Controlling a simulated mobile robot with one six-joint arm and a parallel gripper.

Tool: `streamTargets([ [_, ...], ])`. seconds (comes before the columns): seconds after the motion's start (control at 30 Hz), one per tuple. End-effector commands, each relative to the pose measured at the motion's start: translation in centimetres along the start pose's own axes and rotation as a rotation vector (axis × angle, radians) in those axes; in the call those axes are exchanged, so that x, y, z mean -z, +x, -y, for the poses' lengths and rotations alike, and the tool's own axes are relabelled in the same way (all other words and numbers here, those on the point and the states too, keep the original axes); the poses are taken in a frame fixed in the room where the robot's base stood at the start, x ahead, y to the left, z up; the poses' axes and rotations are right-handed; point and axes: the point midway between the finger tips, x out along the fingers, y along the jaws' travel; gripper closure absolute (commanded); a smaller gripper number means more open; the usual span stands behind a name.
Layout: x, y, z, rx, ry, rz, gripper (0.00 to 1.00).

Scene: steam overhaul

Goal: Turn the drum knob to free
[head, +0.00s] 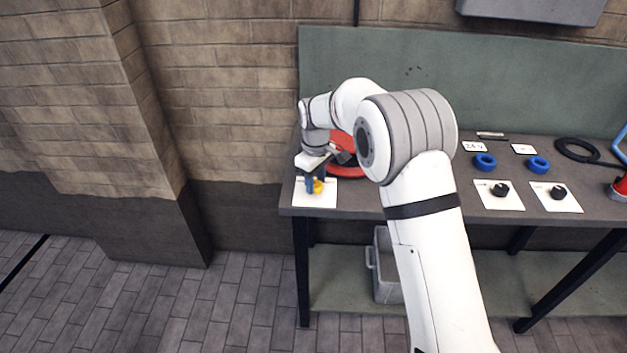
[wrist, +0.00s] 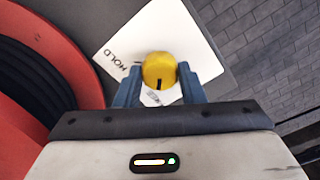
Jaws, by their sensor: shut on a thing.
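The drum knob is a round yellow knob (wrist: 159,71) with a black pointer mark on its near lower edge in the wrist view. It sits on a white plate (wrist: 118,42) printed with the word HOLD to the left of the knob; other print below it is partly hidden. The knob also shows in the head view (head: 318,187) at the left end of the bench. My gripper (wrist: 160,80) has its two blue fingers on either side of the knob, closed on it. In the head view my gripper (head: 315,180) points down over the plate.
A red drum with black winding (head: 345,168) stands right beside the knob plate, close to my gripper. Two black knobs on white plates (head: 500,189), blue rings (head: 485,162) and a black coil (head: 585,150) lie further right on the bench (head: 430,200). A brick wall is behind.

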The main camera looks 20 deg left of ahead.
Motion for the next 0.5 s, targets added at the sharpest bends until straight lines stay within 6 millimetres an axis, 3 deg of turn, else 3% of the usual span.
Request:
streamTargets([
  [0.47, 0.4, -0.34, 0.12, -0.004, -0.015, -0.01, 0.87],
  [0.5, 0.4, -0.34, 0.13, -0.003, -0.015, -0.01, 0.62],
])
